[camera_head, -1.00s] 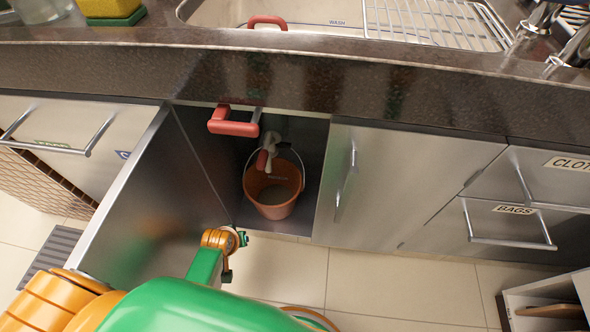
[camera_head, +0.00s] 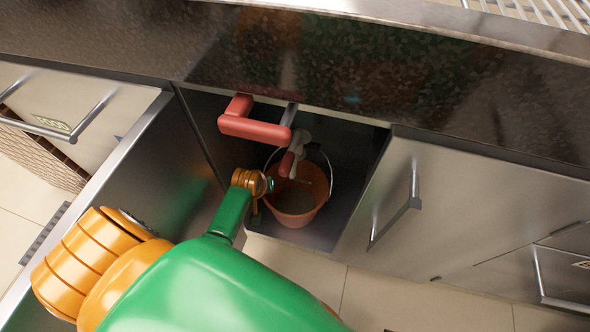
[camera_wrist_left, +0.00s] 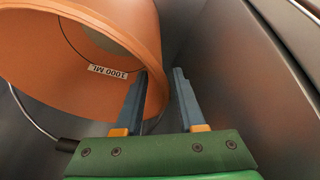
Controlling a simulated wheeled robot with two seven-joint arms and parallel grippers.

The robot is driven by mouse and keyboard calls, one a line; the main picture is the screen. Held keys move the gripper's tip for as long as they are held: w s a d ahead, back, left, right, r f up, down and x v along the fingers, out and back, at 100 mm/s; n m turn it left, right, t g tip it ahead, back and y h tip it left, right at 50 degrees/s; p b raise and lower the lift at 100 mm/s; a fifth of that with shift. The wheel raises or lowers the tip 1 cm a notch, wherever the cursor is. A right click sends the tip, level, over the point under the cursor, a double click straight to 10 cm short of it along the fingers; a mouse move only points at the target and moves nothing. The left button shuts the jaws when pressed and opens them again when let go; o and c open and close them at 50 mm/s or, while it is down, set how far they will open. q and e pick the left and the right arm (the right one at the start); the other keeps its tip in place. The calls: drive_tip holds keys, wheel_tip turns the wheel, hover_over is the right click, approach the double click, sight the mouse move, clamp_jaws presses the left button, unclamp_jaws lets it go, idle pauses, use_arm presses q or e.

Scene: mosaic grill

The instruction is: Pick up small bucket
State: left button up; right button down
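The small orange bucket (camera_head: 295,212) stands in the open cabinet under the sink, with its wire handle raised. In the left wrist view the bucket (camera_wrist_left: 75,75) fills the upper left, with a "1000 ML" label inside. My left gripper (camera_wrist_left: 158,72) is open there. Its left finger overlaps the bucket's inside and its right finger is outside, so the rim's near edge lies between them. I cannot tell whether either finger touches it. In the head view the left gripper (camera_head: 264,186) is at the bucket's left side, with its fingers mostly hidden. My right gripper is not in view.
Red-handled pipework (camera_head: 255,128) hangs above the bucket. The dark counter edge (camera_head: 330,75) overhangs the opening. Tiled floor lies in front.

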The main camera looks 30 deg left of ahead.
use_arm(q)
clamp_jaws()
drive_tip(key=shift+w, duration=0.1)
idle(1.3)
